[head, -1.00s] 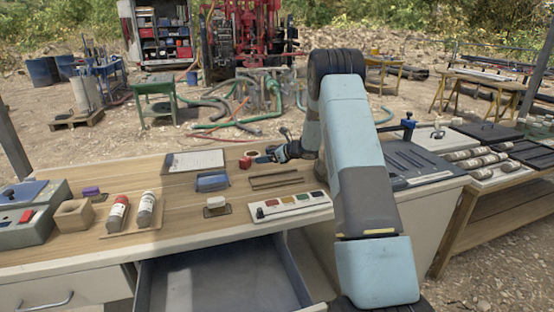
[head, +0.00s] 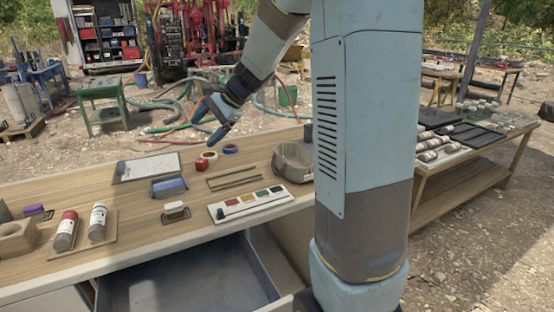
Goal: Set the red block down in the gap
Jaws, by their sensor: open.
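A small red block (head: 201,164) sits on the wooden bench, close in front of a red tape roll (head: 210,156). Two thin dark strips (head: 238,178) lie roughly parallel to the right of it, with a narrow gap of bare wood between them. The block is outside this gap, to its left. My gripper (head: 208,124) is open and empty, pointing down, raised above and behind the block. It touches nothing that I can see.
A blue tape roll (head: 231,149) lies behind the strips. A blue item (head: 169,187), a clipboard (head: 147,167), a white tray of coloured squares (head: 250,204) and a grey container (head: 293,163) surround the area. A drawer (head: 190,285) stands open in front.

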